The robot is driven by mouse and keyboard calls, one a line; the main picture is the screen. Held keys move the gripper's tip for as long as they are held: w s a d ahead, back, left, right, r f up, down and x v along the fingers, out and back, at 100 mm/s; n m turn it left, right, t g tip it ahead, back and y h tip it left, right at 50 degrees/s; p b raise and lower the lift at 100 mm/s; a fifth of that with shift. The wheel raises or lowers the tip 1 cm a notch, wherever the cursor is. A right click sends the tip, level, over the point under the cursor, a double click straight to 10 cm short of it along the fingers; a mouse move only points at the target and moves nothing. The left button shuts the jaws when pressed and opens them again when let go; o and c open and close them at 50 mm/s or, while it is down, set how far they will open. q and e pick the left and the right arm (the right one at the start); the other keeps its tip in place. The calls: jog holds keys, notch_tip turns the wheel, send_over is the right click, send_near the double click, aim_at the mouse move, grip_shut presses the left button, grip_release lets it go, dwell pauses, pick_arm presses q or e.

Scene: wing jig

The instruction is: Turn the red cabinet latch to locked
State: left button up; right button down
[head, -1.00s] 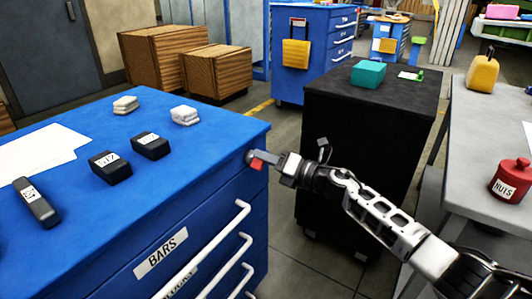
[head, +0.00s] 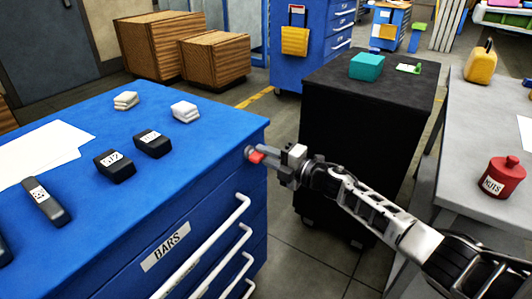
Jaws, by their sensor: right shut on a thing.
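The red latch (head: 257,157) sits at the upper right corner of the blue drawer cabinet (head: 215,215), just below its top edge. A small grey round part (head: 249,151) shows at its left end. My right gripper (head: 270,160) reaches in from the right and is shut on the red latch; its fingers hide part of it. The latch points to the right and slightly down from the round part. My left gripper is not in view.
White drawer handles (head: 215,240) stick out below the latch. Black boxes (head: 153,144), white cloths (head: 185,111) and paper lie on the cabinet top. A black cabinet (head: 350,150) stands behind my right arm, and a grey table (head: 470,170) with a red can (head: 503,177) is at the right.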

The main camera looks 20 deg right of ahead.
jog(key=shift+f, duration=0.1)
dwell(0.5)
jog(key=c, duration=1.4)
grip_release()
jog(key=v, duration=1.6)
